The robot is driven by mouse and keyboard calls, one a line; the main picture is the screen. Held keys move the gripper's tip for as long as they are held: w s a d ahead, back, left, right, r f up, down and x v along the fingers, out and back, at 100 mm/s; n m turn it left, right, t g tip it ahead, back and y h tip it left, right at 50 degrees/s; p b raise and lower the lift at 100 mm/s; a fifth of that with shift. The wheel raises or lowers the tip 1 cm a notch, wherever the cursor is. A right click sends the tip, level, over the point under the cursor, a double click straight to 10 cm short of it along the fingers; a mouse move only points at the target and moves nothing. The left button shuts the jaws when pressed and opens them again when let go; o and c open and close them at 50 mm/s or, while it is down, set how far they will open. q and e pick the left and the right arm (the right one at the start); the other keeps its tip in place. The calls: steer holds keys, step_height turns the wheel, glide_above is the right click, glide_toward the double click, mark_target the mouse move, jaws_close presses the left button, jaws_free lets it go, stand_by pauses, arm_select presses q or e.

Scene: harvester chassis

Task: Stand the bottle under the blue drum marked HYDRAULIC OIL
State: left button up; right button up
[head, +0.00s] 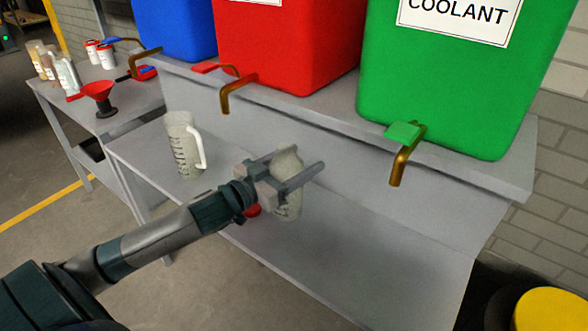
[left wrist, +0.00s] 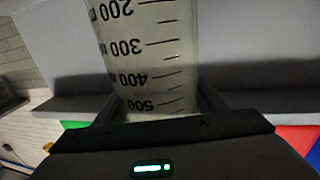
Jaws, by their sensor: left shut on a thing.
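My left gripper (head: 302,160) is shut on a pale translucent bottle (head: 290,205), which is roughly upright over the lower shelf between the red and green drums' taps. I cannot tell whether its base touches the shelf. The left wrist view shows the bottle (left wrist: 150,55) close up between the fingers, with dark volume marks. The blue drum (head: 175,28) is at the upper left; its label is out of view. Its brass tap (head: 146,62) has a blue handle (head: 123,40). My right gripper is not in view.
A marked jug (head: 181,140) stands on the lower shelf (head: 370,250), left of the bottle. Red (head: 285,50) and green (head: 450,95) drums have brass taps jutting out. A red object (head: 252,210) is partly hidden behind my gripper. A side table (head: 125,120) holds a red funnel (head: 98,92) and several bottles.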

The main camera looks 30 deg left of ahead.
arm_select(q)
steer(key=s+d+r, duration=0.3)
steer(key=d+r, duration=0.3)
steer(key=d, duration=0.3)
steer(key=shift+d, duration=0.3)
steer(key=shift+f, duration=0.1)
steer(key=s+d+f+n+y, duration=0.2)
steer(key=f+y, duration=0.3)
steer(key=f, duration=0.4)
steer(key=shift+d+n+t, duration=0.3)
steer(key=shift+d+n, duration=0.25)
steer(key=shift+n, duration=0.05)
